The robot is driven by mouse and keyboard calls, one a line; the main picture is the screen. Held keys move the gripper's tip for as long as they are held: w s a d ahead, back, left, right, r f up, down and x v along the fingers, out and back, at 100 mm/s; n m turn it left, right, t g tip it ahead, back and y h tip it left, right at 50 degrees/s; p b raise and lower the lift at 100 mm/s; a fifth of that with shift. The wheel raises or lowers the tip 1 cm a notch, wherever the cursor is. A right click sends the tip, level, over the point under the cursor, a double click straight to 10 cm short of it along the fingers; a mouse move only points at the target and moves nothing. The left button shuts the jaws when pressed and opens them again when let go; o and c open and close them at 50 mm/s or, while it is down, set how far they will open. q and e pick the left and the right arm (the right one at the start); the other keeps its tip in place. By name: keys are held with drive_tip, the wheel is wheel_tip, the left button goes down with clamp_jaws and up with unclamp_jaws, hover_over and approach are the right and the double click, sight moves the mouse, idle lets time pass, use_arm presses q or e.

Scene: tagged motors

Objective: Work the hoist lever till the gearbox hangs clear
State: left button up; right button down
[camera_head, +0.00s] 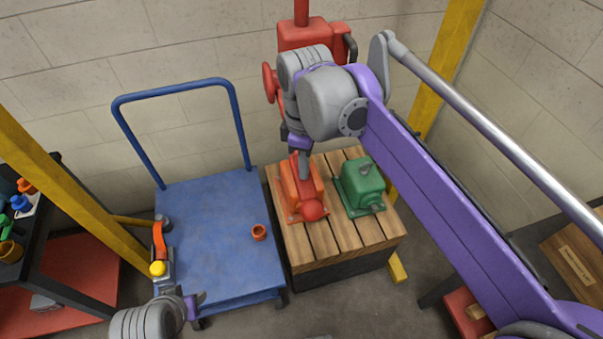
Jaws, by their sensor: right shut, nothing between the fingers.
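The red hoist body (302,36) hangs at the top centre, with a red handwheel (270,83) at its left. An orange machine housing (293,188) and a green machine housing (361,188) sit on a slatted wooden crate (324,240). I cannot tell which is the gearbox. A red ball (312,210) shows in front of the orange housing; whether it ends the hoist lever is unclear. My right gripper (299,143) is shut and empty above the orange housing, its tips partly hidden. My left gripper (182,297) is low at the trolley's front left; its jaw state is unclear.
Yellow posts (75,188) frame the area. A dark shelf (70,280) stands far left.

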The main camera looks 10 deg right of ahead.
use_arm(q)
drive_tip(key=w+r+p, duration=0.2)
drive_tip(key=r+p, duration=0.3)
drive_tip(key=r, duration=0.2)
drive_tip(key=w+r+t+p, duration=0.1)
drive_tip(key=w+r+p, duration=0.1)
drive_tip(key=r+p, duration=0.3)
drive_tip(key=shift+w+r, duration=0.4)
drive_tip(key=shift+r, duration=0.45)
use_arm(e)
wheel_tip(320, 180, up, 17)
drive_tip(key=shift+w+f, duration=0.15)
drive_tip(key=shift+f, duration=0.05)
use_arm(q)
drive_tip(key=shift+s, duration=0.25)
use_arm(e)
drive_tip(key=shift+s, duration=0.25)
use_arm(q)
drive_tip(key=shift+w, duration=0.15)
use_arm(e)
drive_tip(key=shift+w, duration=0.15)
use_arm(q)
drive_tip(key=shift+f, duration=0.1)
use_arm(e)
drive_tip(key=shift+f, duration=0.1)
